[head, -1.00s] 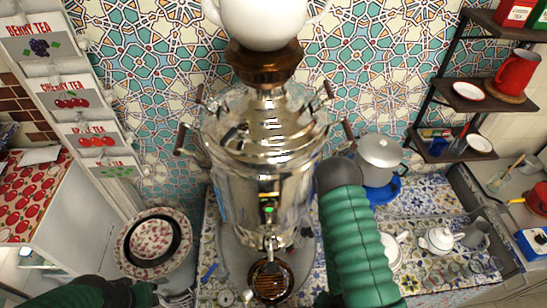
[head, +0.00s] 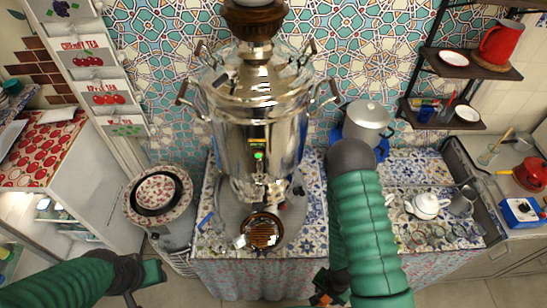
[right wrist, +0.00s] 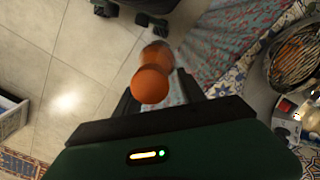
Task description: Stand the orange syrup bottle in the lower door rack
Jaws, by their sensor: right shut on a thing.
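The orange syrup bottle (right wrist: 151,84) is between the fingers of my right gripper (right wrist: 160,92) in the right wrist view, its round orange end facing the camera. In the head view my right gripper (head: 327,288) is low in front of the counter, with a small orange patch beside it, mostly hidden by my arm. My left gripper (head: 142,285) is at the lower left, in front of the fridge; its jaw gap is unclear. The fridge (head: 85,195) has a red apple-patterned top and a lit open front. I cannot make out the lower door rack clearly.
A samovar (head: 258,140) stands on the tiled counter (head: 325,222), with a metal pot (head: 366,122) and white teapot (head: 425,206) to its right. A bin with plates (head: 158,192) stands between fridge and counter. Open floor lies in front.

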